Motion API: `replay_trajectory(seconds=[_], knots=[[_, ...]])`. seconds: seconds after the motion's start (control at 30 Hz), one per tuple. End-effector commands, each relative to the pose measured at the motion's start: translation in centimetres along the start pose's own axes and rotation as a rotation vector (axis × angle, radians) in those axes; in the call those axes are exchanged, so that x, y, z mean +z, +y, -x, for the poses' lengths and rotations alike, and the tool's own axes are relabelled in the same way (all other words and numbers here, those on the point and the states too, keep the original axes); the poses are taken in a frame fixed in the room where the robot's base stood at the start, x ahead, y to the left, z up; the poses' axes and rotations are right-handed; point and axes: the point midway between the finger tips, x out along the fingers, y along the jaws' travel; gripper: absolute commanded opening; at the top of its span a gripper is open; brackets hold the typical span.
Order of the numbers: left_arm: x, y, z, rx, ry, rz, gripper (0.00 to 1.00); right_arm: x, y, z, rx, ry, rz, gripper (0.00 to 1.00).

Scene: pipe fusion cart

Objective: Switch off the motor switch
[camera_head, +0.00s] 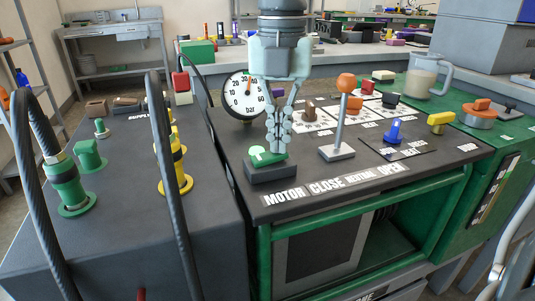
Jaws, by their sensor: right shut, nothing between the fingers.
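The motor switch (257,157) is a green rocker with a white mark on a dark block, above the word MOTOR at the front left of the cart's panel. My right gripper (277,148) comes down from above, pointing downward. Its fingers are shut with nothing between them. The fingertips are at the right part of the green rocker and hide some of it. I cannot tell whether they touch it. My left gripper does not show.
Just right stands a lever with an orange knob (347,82). A round pressure gauge (246,95) is behind the switch. A blue knob (395,131) and a yellow knob (439,121) are further right. Black hoses (165,170) arch over the grey unit at left.

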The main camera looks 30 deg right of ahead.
Motion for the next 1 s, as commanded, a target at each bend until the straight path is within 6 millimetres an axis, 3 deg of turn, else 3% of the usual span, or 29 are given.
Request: replay_trajectory(seconds=[0.47, 1.0], knots=[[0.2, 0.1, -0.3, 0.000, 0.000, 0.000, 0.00, 0.0, 0.0, -0.4, 0.000, 0.000, 0.000, 0.00], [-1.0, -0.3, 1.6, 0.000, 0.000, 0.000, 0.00, 0.0, 0.0, 3.6, 0.001, -0.001, -0.001, 0.00]])
